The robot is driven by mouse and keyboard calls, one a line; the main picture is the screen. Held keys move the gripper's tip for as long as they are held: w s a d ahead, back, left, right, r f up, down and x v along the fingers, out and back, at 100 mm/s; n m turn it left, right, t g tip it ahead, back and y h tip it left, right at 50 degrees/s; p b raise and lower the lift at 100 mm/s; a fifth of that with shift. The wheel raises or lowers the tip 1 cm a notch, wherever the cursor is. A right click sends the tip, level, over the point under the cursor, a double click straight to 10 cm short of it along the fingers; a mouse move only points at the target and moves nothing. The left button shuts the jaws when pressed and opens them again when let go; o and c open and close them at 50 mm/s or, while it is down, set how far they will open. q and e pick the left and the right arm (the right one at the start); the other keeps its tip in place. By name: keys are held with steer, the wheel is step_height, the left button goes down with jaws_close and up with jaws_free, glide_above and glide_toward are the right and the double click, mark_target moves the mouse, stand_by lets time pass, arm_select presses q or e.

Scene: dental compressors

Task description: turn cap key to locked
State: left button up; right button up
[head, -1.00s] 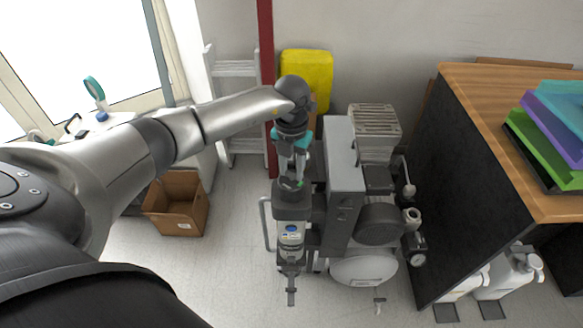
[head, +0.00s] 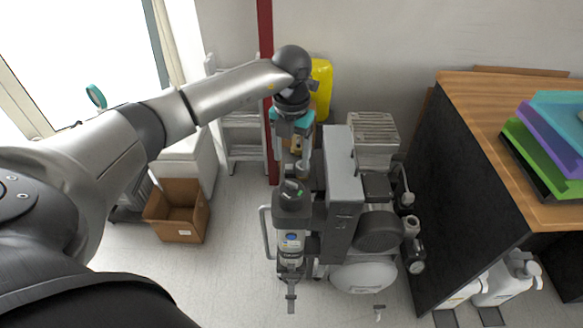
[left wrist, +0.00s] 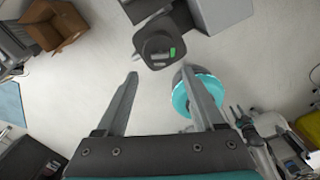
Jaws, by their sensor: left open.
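The dark round cap (head: 292,194) tops the upright cylinder unit (head: 291,240) at the front left of the compressor (head: 343,185). The cap has a small raised key and a green mark, which show more clearly on the cap in the left wrist view (left wrist: 158,42). I cannot tell the key's locked or unlocked position. My left gripper (head: 298,172) is just behind the cap in the head view, apart from it. In the left wrist view my left gripper (left wrist: 160,74) is open with nothing between its fingers, and the cap lies beyond the tips. My right gripper is not in view.
A wooden-topped desk (head: 480,105) with coloured trays stands at the right. A cardboard box (head: 178,212) is on the floor at the left. A stepladder (head: 243,140) and a yellow object (head: 322,88) stand by the wall.

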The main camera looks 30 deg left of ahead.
arm_select(q)
step_height(320, 180, up, 7)
steer(key=shift+p, duration=0.35)
steer(key=shift+c, duration=0.2)
